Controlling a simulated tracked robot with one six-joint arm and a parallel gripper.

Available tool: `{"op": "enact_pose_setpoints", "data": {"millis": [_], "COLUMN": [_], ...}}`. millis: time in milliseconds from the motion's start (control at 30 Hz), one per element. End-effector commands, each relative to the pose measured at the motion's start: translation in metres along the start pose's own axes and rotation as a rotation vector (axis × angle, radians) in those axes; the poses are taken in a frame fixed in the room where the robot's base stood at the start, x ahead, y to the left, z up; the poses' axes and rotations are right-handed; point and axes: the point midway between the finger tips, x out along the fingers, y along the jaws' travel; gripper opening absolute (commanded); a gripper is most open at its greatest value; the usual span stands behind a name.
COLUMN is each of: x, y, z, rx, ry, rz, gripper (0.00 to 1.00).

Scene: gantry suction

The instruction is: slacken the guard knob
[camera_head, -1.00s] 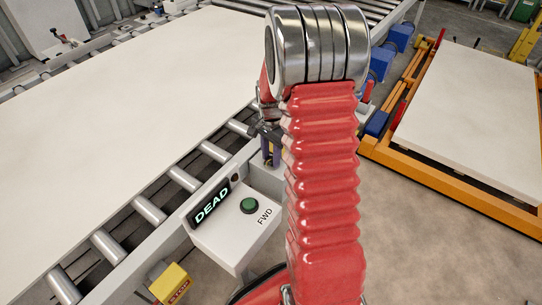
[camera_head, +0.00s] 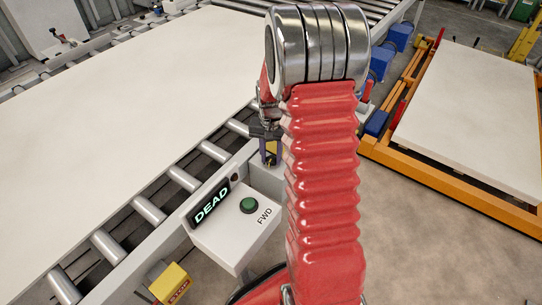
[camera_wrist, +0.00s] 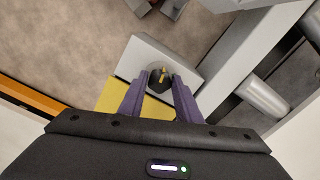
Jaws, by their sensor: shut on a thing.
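The guard knob (camera_wrist: 154,84) is dark with a yellow pointer mark and sits on a light grey box (camera_wrist: 178,66) in the wrist view. My gripper (camera_wrist: 159,88) has purple fingers, one on each side of the knob, and is shut on it. In the head view my gripper (camera_head: 268,150) points down beside the conveyor's near edge, partly behind my red arm. The knob itself cannot be made out there.
A yellow stop box (camera_head: 170,284) is below. A large pale board (camera_head: 120,110) lies on the rollers. An orange-framed table (camera_head: 440,183) stands right.

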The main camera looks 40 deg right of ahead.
Motion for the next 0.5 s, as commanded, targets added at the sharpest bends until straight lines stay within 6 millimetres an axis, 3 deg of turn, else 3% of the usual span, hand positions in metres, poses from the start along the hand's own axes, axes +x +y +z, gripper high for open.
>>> {"op": "enact_pose_setpoints", "data": {"millis": [500], "x": [-0.0011], "y": [-0.0004], "z": [-0.0015], "rx": [-0.066], "ry": [0.004], "rz": [-0.002], "gripper": [0.08]}}
